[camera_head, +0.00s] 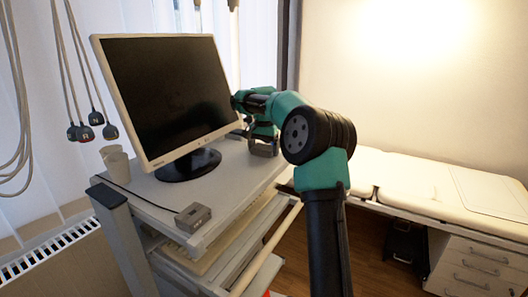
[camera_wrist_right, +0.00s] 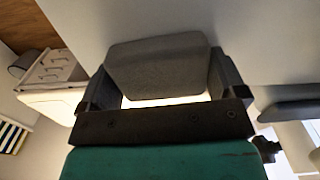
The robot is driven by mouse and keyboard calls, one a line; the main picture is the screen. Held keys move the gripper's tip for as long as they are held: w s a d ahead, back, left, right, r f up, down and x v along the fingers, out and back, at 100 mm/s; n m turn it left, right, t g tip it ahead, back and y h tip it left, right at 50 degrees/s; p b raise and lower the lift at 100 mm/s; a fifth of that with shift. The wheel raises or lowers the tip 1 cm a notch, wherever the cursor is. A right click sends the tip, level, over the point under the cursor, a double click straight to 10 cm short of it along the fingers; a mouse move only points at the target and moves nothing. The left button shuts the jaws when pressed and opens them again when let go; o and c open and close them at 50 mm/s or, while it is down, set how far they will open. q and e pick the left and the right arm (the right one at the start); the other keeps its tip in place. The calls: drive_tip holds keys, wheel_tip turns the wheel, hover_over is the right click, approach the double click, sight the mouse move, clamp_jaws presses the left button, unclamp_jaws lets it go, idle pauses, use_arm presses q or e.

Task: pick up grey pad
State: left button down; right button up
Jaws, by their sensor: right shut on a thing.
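The grey pad (camera_wrist_right: 158,62) is a flat, rounded slab that sits between the two fingers of my right gripper (camera_wrist_right: 162,68) in the right wrist view. The fingers are closed against its sides. In the head view the right gripper (camera_head: 264,148) is low at the right edge of the cart top, behind the monitor's right side. The pad is too small and covered there to make out clearly. I cannot tell whether the pad touches the cart top. My left gripper is not in view.
A monitor (camera_head: 172,95) stands on the cart top (camera_head: 235,180). Cables hang at the left. A padded bench (camera_head: 400,175) is at the right.

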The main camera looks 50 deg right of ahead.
sight(264, 147)
drive_tip(key=shift+c, duration=0.5)
drive_tip(key=shift+r, duration=0.1)
drive_tip(key=shift+r, duration=1.75)
drive_tip(key=s+a, duration=0.3)
drive_tip(key=a, duration=0.1)
drive_tip(key=s+a+r, duration=0.1)
drive_tip(key=s+a, duration=0.6)
drive_tip(key=a, duration=0.1)
drive_tip(key=shift+s+r, duration=0.15)
drive_tip(key=shift+s, duration=0.2)
